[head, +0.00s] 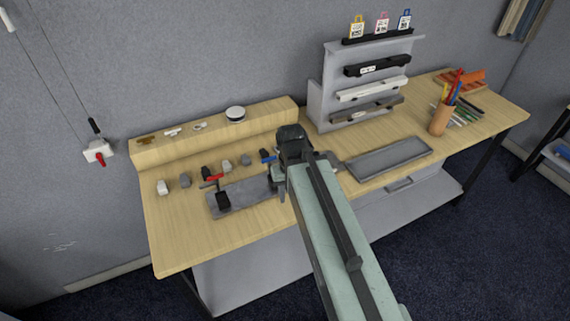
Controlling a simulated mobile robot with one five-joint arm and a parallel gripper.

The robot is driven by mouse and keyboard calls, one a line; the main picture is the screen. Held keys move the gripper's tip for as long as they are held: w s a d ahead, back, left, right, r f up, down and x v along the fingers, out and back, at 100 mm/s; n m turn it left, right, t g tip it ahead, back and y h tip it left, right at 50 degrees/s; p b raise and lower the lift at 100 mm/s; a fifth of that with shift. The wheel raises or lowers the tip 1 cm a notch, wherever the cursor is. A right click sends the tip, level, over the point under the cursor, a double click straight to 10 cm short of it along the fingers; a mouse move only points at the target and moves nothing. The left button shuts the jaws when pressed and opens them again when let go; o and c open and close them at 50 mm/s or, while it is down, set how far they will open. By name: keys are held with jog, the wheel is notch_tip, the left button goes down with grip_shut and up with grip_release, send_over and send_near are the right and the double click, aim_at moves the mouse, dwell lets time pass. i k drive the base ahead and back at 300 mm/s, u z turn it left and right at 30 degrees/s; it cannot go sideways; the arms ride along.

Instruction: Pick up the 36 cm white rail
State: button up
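A white rail (372,89) lies across the middle of the grey stepped rack (318,101) at the back of the table. A black rail (378,66) with white labels is above it, and a grey-brown rail (366,110) is below it. I cannot read the white rail's length. My gripper (279,187) is over the table, left of and in front of the rack, apart from the white rail. The arm hides much of the gripper, so its opening and anything between its fingers cannot be made out.
A grey tray (352,167) lies right of my arm, with a pencil cup (439,120) beyond it. A grey mat (243,198) with a black block and a red-handled tool lies left of my gripper. Several small blocks line the back left. The front left tabletop is clear.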

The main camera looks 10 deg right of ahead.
aim_at(361, 91)
jog(key=u, duration=0.2)
jog(key=k, duration=0.65)
jog(key=z, duration=0.3)
jog(key=i, duration=1)
jog(key=u, duration=0.15)
jog(key=k, duration=1.35)
jog(key=z, duration=0.7)
jog(key=i, duration=0.75)
